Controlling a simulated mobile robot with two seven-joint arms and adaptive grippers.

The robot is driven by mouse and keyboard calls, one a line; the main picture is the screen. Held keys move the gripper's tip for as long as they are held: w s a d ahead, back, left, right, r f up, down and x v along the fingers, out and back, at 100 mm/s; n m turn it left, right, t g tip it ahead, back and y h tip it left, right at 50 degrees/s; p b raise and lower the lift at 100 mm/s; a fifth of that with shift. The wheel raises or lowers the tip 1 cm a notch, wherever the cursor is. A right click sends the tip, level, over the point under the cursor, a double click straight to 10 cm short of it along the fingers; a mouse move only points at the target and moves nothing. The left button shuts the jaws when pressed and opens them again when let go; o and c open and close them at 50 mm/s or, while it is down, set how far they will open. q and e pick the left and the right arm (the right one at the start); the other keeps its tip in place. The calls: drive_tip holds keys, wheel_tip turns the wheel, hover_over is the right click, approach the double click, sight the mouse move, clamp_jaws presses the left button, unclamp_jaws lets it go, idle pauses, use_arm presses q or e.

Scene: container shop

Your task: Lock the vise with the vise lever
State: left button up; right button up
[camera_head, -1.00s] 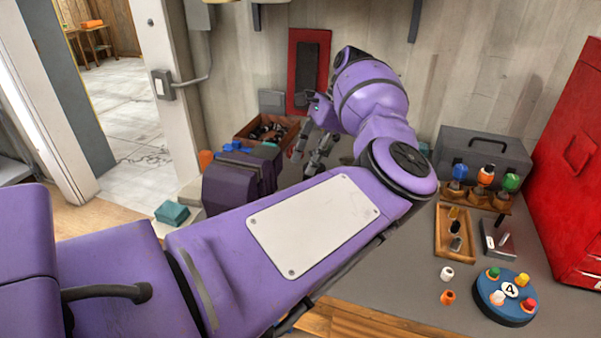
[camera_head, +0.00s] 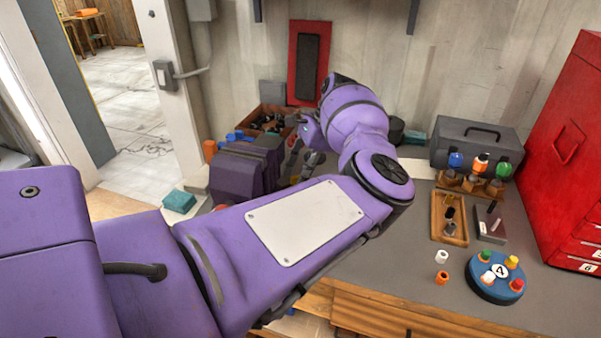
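The vise (camera_head: 240,165) is a dark purple and grey block-like body at the left end of the grey workbench. My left arm reaches across the picture from the left and covers part of the bench and the near right side of the vise. My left gripper (camera_head: 293,160) is small and partly hidden, just right of the vise, pointing down. Whether its fingers are apart or closed, or touch anything, I cannot tell. I cannot make out the vise lever. My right gripper is not in view.
Behind the vise stands a brown bin (camera_head: 262,117) of dark parts. To the right are a grey toolbox (camera_head: 475,140), a wooden tray (camera_head: 436,220), a round blue holder (camera_head: 494,291) and a red cabinet (camera_head: 560,120). A teal box (camera_head: 180,202) lies left of the vise.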

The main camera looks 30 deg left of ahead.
use_arm(q)
clamp_jaws()
